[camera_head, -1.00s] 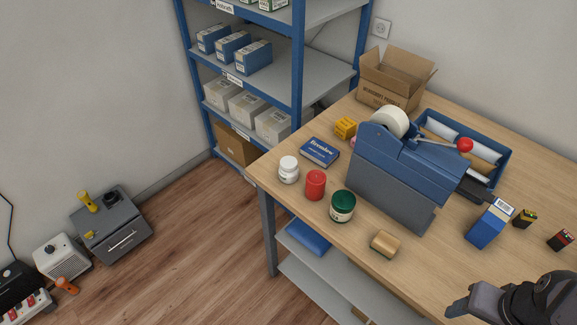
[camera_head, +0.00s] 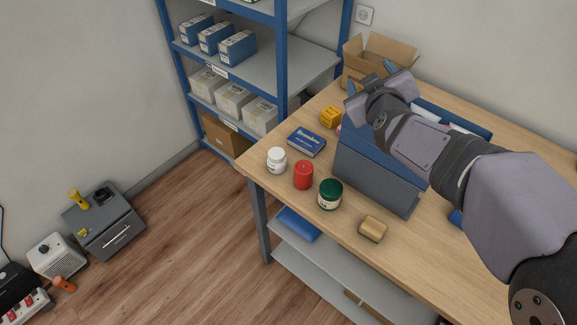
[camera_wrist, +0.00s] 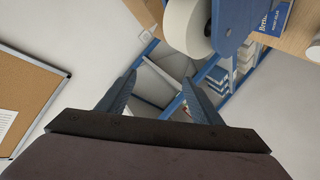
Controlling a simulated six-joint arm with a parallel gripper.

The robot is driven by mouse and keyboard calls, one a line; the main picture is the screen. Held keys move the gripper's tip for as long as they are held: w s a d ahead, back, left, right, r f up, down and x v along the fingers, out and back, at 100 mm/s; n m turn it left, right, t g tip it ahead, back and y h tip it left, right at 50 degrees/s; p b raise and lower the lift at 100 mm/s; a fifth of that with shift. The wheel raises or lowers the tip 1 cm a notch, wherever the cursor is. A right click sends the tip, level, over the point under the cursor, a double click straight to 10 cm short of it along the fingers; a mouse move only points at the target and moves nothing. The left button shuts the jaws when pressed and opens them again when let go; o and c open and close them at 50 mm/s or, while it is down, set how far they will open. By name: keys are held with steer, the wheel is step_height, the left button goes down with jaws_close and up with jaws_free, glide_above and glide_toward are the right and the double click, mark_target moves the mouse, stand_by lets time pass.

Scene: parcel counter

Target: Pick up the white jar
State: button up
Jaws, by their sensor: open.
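The white jar (camera_head: 276,160) stands upright on the wooden table near its left front corner, beside a red container (camera_head: 303,175). A sliver of white at the right edge of the wrist view may be the jar; I cannot tell. My gripper (camera_head: 368,76) is up over the blue tape dispenser, to the right of and beyond the jar and well apart from it. In the wrist view my gripper (camera_wrist: 160,92) has its two blue fingers spread, with nothing between them.
The blue-grey tape dispenser (camera_head: 375,181) is partly behind my arm. An open carton (camera_head: 377,58) and a blue shelf (camera_head: 281,62) are at the back.

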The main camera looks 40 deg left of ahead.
steer(key=s+a+f+y+b, duration=0.1)
steer(key=s+a+f+b, duration=0.1)
steer(key=s+a+f, duration=0.3)
steer(key=s+a+f+y+b, duration=0.1)
steer(key=s+a, duration=0.2)
steer(key=a, duration=0.4)
steer(key=m+t+b, duration=0.1)
steer(key=m+b, duration=0.3)
glide_above(274, 160)
steer(key=w, duration=0.3)
step_height(274, 160, down, 10)
steer(key=s+f+m+t+b, duration=0.1)
steer(key=s+f, duration=0.1)
steer(key=f, duration=0.1)
steer(key=s+d+f+m+t+h+b, duration=0.1)
steer(key=s+f+m, duration=0.1)
steer(key=f, duration=0.2)
steer(key=s+d+f+m+t+h+b, duration=0.1)
steer(key=s+f, duration=0.2)
steer(key=f, duration=0.1)
steer(key=shift+s, duration=0.1)
steer(key=shift+s+d+m, duration=0.1)
steer(key=shift+d+m, duration=0.05)
steer(key=shift+m, duration=0.15)
steer(key=shift+p+x, duration=0.6)
steer(key=shift+x, duration=0.95)
steer(key=shift+p+x, duration=0.7)
steer(key=shift+x, duration=1.45)
steer(key=c, duration=1.2)
